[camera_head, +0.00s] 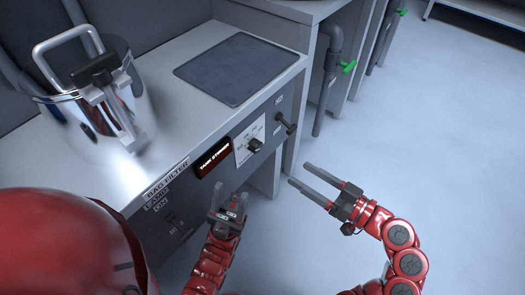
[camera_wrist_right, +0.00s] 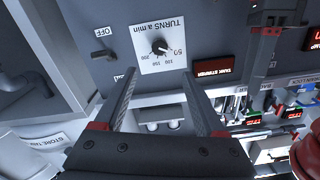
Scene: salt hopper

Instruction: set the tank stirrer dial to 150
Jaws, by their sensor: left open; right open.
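The stirrer dial (camera_head: 255,146) is a small black knob on a white scale plate (camera_head: 243,134) on the counter's front panel, beside the lit red TANK STIRRER sign (camera_head: 213,157). In the right wrist view the dial (camera_wrist_right: 160,47) appears upside down under "TURNS a min". Its pointer seems to lie on the 50 side, but it is too small to read surely. My right gripper (camera_head: 298,176) is open and empty, apart from the panel; its fingers (camera_wrist_right: 158,74) frame the lower edge of the plate. My left gripper (camera_head: 229,192) is open and empty, below the sign.
A black lever handle (camera_head: 286,122) juts out right of the dial; an OFF label (camera_wrist_right: 103,31) is near it. A steel pot (camera_head: 105,105) and a dark mat (camera_head: 236,69) are on the counter. A pipe with a green valve (camera_head: 347,67) stands beyond. The floor at right is free.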

